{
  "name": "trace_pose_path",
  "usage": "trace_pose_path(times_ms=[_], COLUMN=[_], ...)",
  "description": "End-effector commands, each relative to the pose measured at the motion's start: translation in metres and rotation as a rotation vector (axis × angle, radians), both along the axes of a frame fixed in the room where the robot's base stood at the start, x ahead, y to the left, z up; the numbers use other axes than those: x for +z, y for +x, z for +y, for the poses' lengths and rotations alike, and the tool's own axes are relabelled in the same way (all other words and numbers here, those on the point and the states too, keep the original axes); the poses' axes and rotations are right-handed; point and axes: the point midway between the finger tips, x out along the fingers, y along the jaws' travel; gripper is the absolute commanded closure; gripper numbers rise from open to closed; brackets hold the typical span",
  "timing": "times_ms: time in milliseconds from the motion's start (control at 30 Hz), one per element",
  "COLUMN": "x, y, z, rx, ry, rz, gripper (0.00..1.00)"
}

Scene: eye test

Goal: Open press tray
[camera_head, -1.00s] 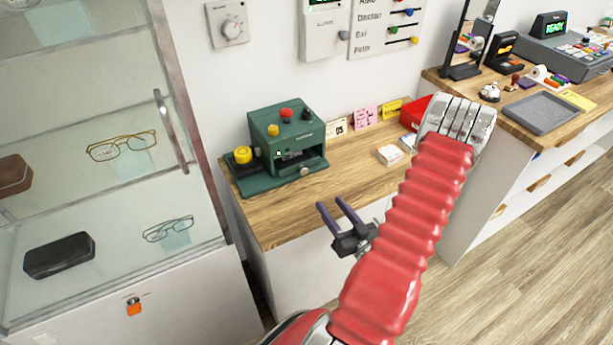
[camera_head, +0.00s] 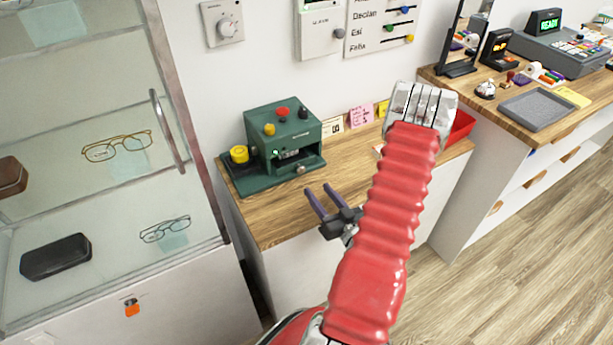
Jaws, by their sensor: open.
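The green press (camera_head: 283,143) stands on the wooden counter, left of centre. It has red, yellow and black knobs on top and a yellow knob at its left side. Its tray (camera_head: 307,168) shows as a ledge with a small knob at the front opening; how far it is pulled out I cannot tell. My gripper (camera_head: 314,200) is open and empty, with two purple-grey fingers pointing up and left towards the press. In the picture it is below and to the right of the tray, apart from it.
A glass cabinet (camera_head: 100,195) with eyeglasses and a vertical handle (camera_head: 167,130) stands close on the left. The wooden counter (camera_head: 262,222) is bare in front of the press. A red bin (camera_head: 461,128) is partly behind my arm. A second counter with a grey tray (camera_head: 538,109) is at right.

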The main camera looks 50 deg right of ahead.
Motion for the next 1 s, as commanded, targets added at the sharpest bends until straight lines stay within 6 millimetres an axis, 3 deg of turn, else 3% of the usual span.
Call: trace_pose_path(times_ms=[600, 1000], x=[0.000, 0.000], y=[0.075, 0.083], z=[-0.022, -0.025], rx=[0.004, 0.002], ry=[-0.001, 0.000], rz=[-0.001, 0.001], gripper=[0.55, 0.55])
